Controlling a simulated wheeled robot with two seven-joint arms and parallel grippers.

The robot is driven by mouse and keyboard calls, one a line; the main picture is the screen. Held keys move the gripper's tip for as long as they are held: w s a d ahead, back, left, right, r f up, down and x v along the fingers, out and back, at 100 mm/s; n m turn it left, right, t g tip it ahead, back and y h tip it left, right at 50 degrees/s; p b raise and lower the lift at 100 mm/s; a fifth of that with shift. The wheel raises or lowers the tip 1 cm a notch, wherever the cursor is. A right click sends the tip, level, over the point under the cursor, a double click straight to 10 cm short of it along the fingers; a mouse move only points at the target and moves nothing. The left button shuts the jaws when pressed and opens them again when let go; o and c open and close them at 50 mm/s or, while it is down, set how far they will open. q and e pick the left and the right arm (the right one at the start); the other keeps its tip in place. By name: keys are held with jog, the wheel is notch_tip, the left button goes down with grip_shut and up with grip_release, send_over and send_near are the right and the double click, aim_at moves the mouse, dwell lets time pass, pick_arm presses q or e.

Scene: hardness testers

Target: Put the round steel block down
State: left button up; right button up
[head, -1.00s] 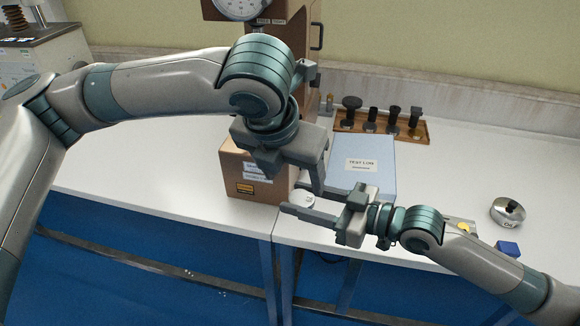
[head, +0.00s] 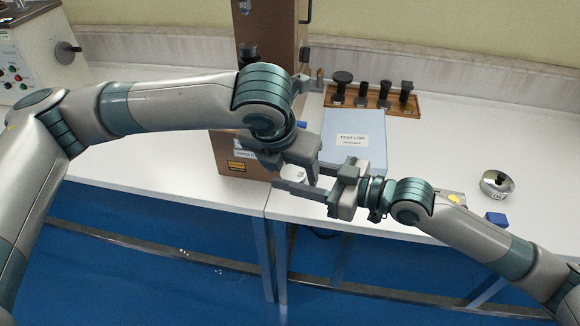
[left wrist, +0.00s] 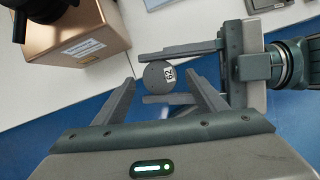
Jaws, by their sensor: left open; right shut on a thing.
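The round steel block (left wrist: 157,76) is a small grey disc with a "62" label in the left wrist view. In the head view it is a pale spot (head: 294,174), partly hidden by the grippers. My right gripper (head: 290,180) comes in from the right and is shut on the block, one finger on each side of it. It also shows in the left wrist view (left wrist: 158,77). My left gripper (left wrist: 163,82) is open, its fingertips on either side of the block in that view. I cannot tell whether they touch it.
A brown tester (head: 230,158) stands behind and left of the grippers. A blue test log (head: 370,135) lies behind the right gripper. A wooden rack (head: 372,100) holds several dark parts. A shiny round metal object (head: 496,184) and a blue block (head: 497,219) are at right. White bench is clear at left.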

pick_arm(q)
jog(key=c, duration=1.4)
pick_arm(e)
jog(key=o, duration=0.9)
jog(key=shift+r, duration=0.1)
jog(key=shift+c, duration=0.2)
pick_arm(q)
jog(key=shift+o, duration=0.2)
pick_arm(e)
jog(key=o, duration=0.5)
jog(key=shift+d, duration=0.15)
jog(key=v, duration=1.1)
jog(key=shift+s+d, duration=0.15)
jog(key=shift+d, duration=0.2)
